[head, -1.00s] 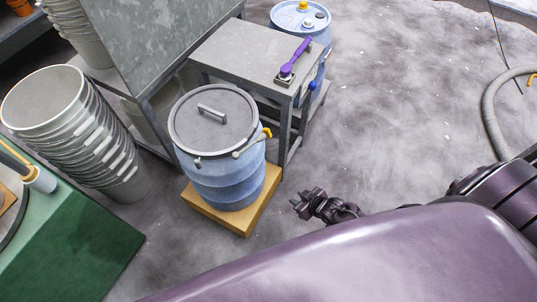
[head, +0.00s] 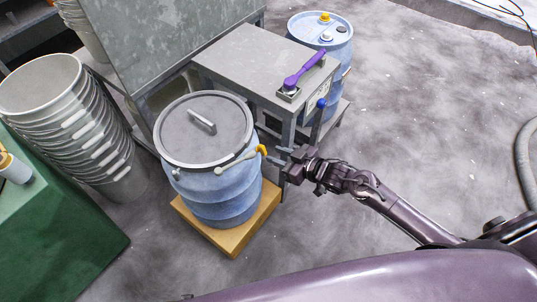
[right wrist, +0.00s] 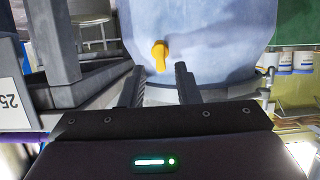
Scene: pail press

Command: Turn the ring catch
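A blue drum (head: 222,198) with a grey lid (head: 203,130) stands on a wooden block. In the right wrist view the yellow end (right wrist: 160,55) shows ahead, between and beyond the two fingers of my open, empty gripper (right wrist: 158,86). The blue drum (right wrist: 210,35) fills the back there. My left gripper cannot be made out.
A grey metal bench (head: 250,66) with a purple-handled tool (head: 303,70) stands close behind my right gripper. A second blue drum (head: 340,55) is behind it. Stacked grey pails (head: 80,140) and a green table (head: 60,225) are at left. The floor at right is open.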

